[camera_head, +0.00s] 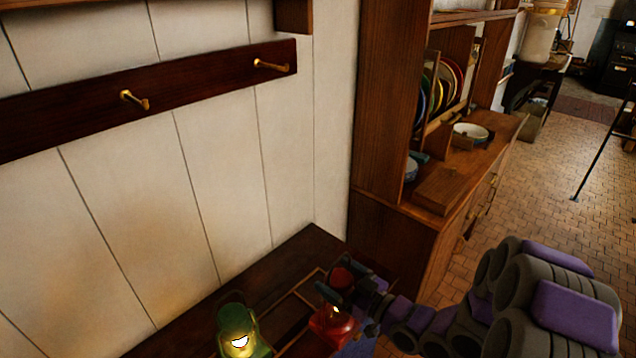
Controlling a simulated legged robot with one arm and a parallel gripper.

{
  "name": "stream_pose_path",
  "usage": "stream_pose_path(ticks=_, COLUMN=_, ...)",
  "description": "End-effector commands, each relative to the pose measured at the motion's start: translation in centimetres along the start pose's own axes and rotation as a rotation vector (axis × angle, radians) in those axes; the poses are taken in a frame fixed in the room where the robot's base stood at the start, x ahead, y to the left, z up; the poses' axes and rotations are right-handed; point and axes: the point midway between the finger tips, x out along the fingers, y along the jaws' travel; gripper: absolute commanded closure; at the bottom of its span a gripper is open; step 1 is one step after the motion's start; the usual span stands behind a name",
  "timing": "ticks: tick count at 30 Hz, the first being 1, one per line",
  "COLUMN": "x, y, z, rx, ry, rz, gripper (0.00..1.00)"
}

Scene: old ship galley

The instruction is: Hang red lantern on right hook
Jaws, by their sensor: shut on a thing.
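The red lantern (334,325) is low in the picture, at the right end of the dark wooden counter. My gripper (345,290) is shut on its upper part, and the fingers hide some of it. I cannot tell whether its base touches the counter. The right hook (270,66) is brass, on a dark wooden rail (200,87) on the white panelled wall, above and left of the lantern. It is empty. The left hook (133,100) is also empty. A green lantern (240,332) stands on the counter to the left of the red one.
A wooden cabinet (385,110) with plates and a white bowl (470,132) stands right of the counter, close to my arm. The wall below the rail is clear. Open brick floor (560,160) lies to the right.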

Motion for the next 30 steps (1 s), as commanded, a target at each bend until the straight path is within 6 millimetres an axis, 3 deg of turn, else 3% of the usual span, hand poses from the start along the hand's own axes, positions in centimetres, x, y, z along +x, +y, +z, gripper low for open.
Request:
stream_pose_path(ticks=5, x=0.5, y=0.3, z=-0.9, rx=-0.001, ry=0.004, rz=0.000, gripper=0.92)
stream_pose_path(ticks=11, x=2.9, y=1.5, z=-4.3, rx=-0.004, ry=0.007, rz=0.004, gripper=0.92)
stream_pose_path(ticks=17, x=6.7, y=3.5, z=-9.9, rx=-0.004, ry=0.006, rz=0.027, gripper=0.92)
stream_pose_path(ticks=30, x=14.1, y=7.9, z=-25.2, rx=-0.004, ry=0.010, rz=0.144, gripper=0.92)
